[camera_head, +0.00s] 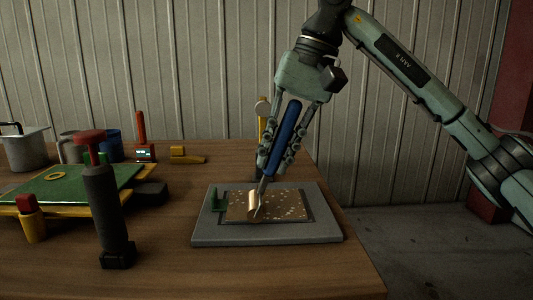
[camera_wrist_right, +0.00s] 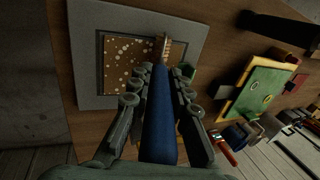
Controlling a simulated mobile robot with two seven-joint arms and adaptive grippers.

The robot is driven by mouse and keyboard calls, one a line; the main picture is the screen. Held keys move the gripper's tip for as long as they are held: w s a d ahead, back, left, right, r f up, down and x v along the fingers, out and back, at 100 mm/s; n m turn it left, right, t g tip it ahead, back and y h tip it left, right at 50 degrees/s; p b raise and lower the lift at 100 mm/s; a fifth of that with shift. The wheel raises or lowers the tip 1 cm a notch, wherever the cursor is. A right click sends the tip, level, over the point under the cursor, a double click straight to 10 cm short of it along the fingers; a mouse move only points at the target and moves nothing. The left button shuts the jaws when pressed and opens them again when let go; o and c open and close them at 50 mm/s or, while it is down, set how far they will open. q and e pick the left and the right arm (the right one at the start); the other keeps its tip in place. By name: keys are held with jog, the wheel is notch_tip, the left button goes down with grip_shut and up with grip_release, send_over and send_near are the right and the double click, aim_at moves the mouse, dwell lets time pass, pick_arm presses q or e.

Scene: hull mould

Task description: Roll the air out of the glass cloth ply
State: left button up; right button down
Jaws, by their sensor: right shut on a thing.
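My right gripper (camera_head: 271,168) is shut on the blue handle (camera_head: 285,134) of a roller. The roller's ribbed brass-coloured head (camera_head: 253,203) appears to rest on the brown ply (camera_head: 288,205). The ply lies in the dark-edged recess of a grey mould plate (camera_head: 208,232). Pale spots are scattered over the ply, mostly right of the roller in the head view. In the right wrist view, the roller head (camera_wrist_right: 163,46) crosses the ply near its right side, with many spots on the ply (camera_wrist_right: 124,68) to its left. My left gripper is out of view.
A small green piece (camera_head: 217,200) stands at the plate's left edge. Pots and tools fill the back left. Table between cylinder and plate is clear.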

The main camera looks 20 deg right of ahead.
jog(key=w+d+p, duration=0.1)
jog(key=d, duration=0.8)
jog(key=shift+d, duration=0.15)
dwell(0.7)
jog(key=shift+w+f+p, duration=0.1)
jog(key=shift+p, duration=0.25)
jog(key=w+a+p, duration=0.6)
jog(key=w+a, duration=0.1)
jog(key=a, duration=0.5)
jog(key=shift+w+a, duration=0.25)
jog(key=shift+a, duration=0.1)
dwell(1.2)
